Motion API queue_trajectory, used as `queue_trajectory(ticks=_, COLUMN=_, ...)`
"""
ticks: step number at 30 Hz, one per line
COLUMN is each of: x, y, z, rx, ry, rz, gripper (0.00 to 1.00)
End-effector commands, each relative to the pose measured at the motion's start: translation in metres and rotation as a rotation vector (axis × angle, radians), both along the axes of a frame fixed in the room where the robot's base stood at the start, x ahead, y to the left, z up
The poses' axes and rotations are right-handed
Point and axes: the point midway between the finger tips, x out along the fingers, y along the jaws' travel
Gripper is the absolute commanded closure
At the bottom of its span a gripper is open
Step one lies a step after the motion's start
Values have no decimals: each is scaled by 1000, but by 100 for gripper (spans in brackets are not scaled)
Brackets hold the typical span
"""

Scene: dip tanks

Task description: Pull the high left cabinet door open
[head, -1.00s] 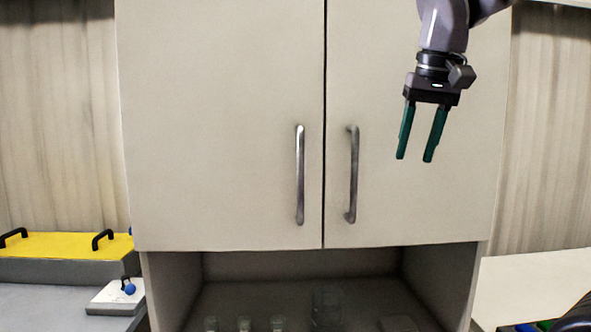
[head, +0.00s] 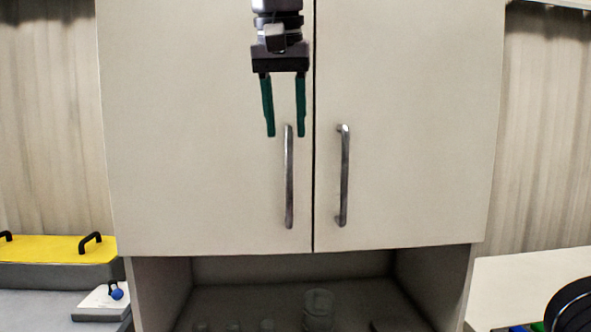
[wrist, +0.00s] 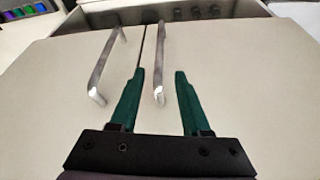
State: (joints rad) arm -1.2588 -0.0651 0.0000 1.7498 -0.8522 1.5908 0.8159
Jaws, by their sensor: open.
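The high left cabinet door (head: 200,150) is closed, its edge meeting the right door at a thin seam. Its vertical metal bar handle (head: 289,180) stands near that seam. My gripper (head: 286,134) is open and points down, with its green fingertips level with the handle's top end. In the wrist view, the same handle (wrist: 160,45) runs lengthwise between and beyond the fingertips (wrist: 159,72). The view is turned over there, so the left handle shows on the right. No contact between fingers and handle is clear.
The closed right door (head: 410,130) has its own handle (head: 344,175) close beside. Below the doors is an open shelf (head: 260,295) with several glass vessels. A yellow lid (head: 50,248) with black handles is at the lower left, and a pale counter (head: 530,278) at the lower right.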

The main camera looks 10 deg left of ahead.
Motion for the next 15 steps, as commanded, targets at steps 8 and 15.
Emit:
queue_trajectory(ticks=8, x=19, y=0, z=-49, rx=-4, ry=3, rz=2, gripper=53)
queue_trajectory(ticks=15, x=33, y=0, z=-80, rx=-2, ry=3, rz=1, gripper=53)
